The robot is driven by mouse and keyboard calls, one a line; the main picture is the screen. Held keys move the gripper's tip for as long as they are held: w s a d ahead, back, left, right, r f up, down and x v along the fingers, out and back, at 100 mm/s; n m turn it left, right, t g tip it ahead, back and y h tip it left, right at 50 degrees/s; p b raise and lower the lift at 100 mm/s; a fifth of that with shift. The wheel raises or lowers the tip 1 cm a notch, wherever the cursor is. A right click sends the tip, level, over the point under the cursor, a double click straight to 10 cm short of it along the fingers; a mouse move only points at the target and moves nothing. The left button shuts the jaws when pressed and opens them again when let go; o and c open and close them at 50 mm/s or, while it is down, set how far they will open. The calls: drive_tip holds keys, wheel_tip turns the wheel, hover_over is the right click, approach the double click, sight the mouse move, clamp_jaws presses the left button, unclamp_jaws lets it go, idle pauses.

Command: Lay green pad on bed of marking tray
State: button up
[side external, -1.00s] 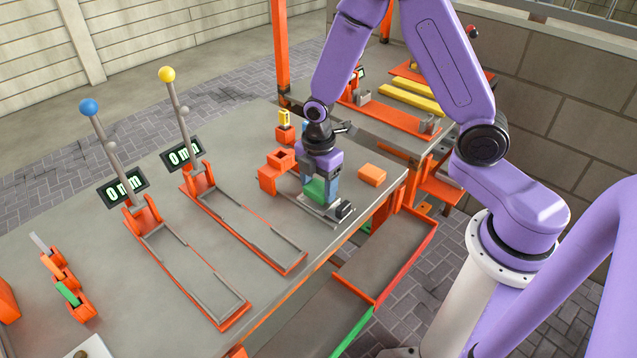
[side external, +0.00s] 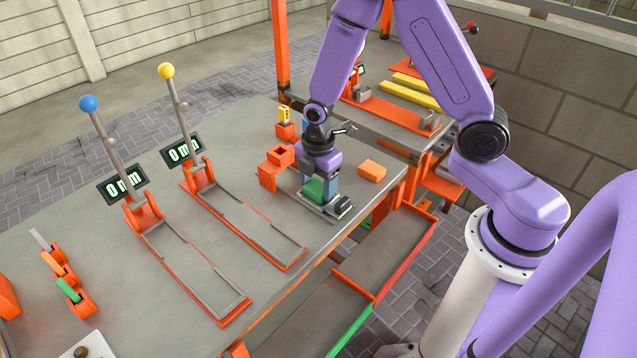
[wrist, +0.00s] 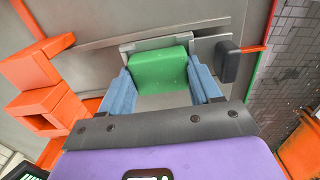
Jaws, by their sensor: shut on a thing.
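The green pad (side external: 313,189) is between the fingers of my gripper (side external: 318,190), low over the grey marking tray (side external: 327,212). In the wrist view the green pad (wrist: 160,70) sits between the two blue-grey fingers of my gripper (wrist: 162,85), which are shut on it. The grey tray (wrist: 157,43) shows around and behind the pad there. A dark block (side external: 344,204) is at the tray's right end. The pad's underside is hidden, so I cannot tell whether it touches the tray bed.
Orange stepped blocks (side external: 273,168) stand close left of my gripper. A loose orange block (side external: 372,171) lies to the right. Two lever gauges with a blue knob (side external: 88,103) and a yellow knob (side external: 166,70) stand left. The table's front edge is near, with bins (side external: 385,260) below.

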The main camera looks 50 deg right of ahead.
drive_tip(key=shift+s+f, duration=0.35)
drive_tip(key=shift+f, duration=0.2)
drive_tip(key=o, duration=1.1)
drive_tip(key=shift+a, duration=0.1)
drive_tip(key=shift+o, duration=0.2)
drive_tip(key=shift+r, duration=0.1)
wheel_tip(320, 180, up, 18)
drive_tip(key=shift+w+r, duration=0.2)
drive_tip(key=shift+w, duration=0.15)
drive_tip(key=s+m, duration=0.5)
drive_tip(key=s, duration=1.9)
drive_tip(key=shift+d+f, duration=0.15)
drive_tip(key=shift+d, duration=0.05)
